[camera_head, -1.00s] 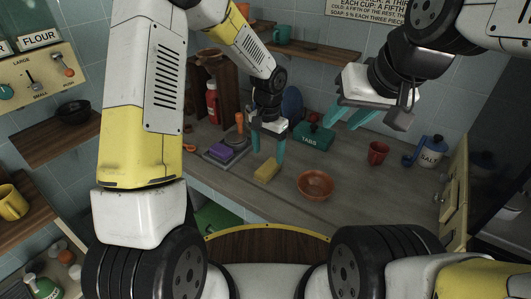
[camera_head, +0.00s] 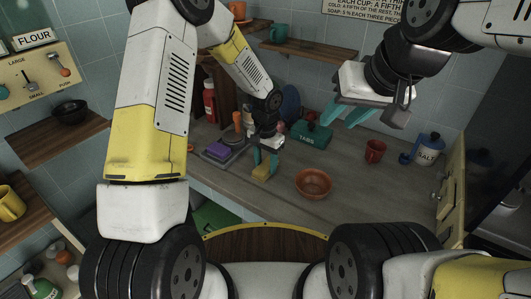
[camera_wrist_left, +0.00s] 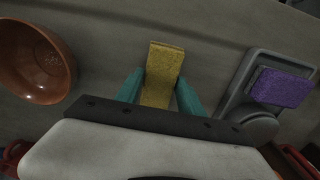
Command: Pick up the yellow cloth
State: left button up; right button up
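The yellow cloth (camera_head: 261,172), a small thick sponge-like block, lies on the counter left of the brown bowl. My left gripper (camera_head: 265,163) is lowered over it, with teal fingers pointing down. In the left wrist view the cloth (camera_wrist_left: 160,75) lies between the two spread fingers (camera_wrist_left: 160,92), with a gap visible on each side. Its near end is hidden by the gripper body. My right gripper (camera_head: 352,112) is raised above the counter at the right, its teal fingers apart and nothing between them.
A brown bowl (camera_head: 313,183) stands right of the cloth. A purple block (camera_head: 217,151) lies on a grey scale-like base to the left. The green TABS box (camera_head: 311,135) and red cup (camera_head: 375,151) stand farther back. The front right counter is clear.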

aim_at(266, 165)
pick_arm(q)
jog(key=shift+c, duration=1.2)
jog(key=shift+r, duration=0.1)
jog(key=shift+r, duration=0.5)
notch_tip(266, 165, up, 2)
jog(key=shift+r, duration=0.1)
jog(key=s, duration=0.5)
jog(key=s+r, duration=0.1)
jog(key=s, duration=1)
jog(key=shift+a+r, duration=0.2)
jog(key=shift+r, duration=0.1)
